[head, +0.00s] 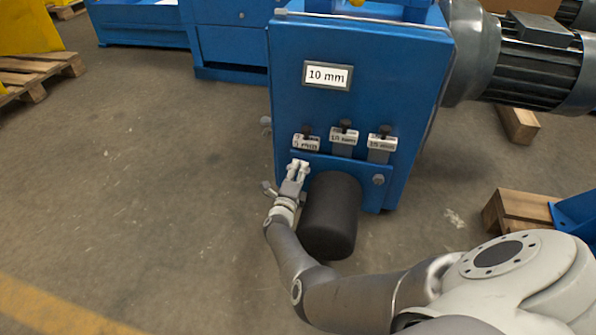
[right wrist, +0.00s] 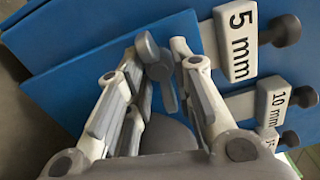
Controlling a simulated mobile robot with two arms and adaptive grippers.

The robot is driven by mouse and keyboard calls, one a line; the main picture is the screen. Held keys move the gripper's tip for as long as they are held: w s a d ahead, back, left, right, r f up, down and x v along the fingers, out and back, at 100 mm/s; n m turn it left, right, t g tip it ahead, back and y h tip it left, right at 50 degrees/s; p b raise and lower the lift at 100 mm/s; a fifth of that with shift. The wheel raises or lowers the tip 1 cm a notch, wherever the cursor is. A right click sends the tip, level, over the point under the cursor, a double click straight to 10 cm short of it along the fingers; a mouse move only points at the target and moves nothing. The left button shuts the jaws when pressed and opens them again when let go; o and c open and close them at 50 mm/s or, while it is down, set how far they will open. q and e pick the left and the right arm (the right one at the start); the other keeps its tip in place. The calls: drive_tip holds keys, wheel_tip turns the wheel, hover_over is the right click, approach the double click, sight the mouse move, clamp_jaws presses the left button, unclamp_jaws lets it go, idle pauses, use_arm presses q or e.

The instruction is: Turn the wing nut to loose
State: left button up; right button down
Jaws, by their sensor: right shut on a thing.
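My right gripper (head: 298,169) is at the lower left of the front of the blue chain drive housing (head: 290,70). In the right wrist view its fingers (right wrist: 158,58) are closed around the grey wing nut (right wrist: 157,66), whose lobes show between them. In the head view the gripper hides this nut. The wing nut sits in front of the blue plate (right wrist: 75,88). How tight it is cannot be told. My left gripper is not in view.
Gauge tags hang above the plate: a 5 mm tag (head: 306,143), a 10 mm tag (head: 343,137) and another tag (head: 381,142). A dark cylinder (head: 330,215) juts out right beside my gripper. A bolt (head: 378,180) is at the plate's right.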

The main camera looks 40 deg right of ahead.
drive_tip(key=shift+n, duration=0.4)
drive_tip(key=n, duration=0.5)
drive_tip(key=shift+n, duration=0.4)
idle(0.4)
drive_tip(key=c, duration=1.4)
unclamp_jaws()
drive_tip(key=shift+c, duration=0.2)
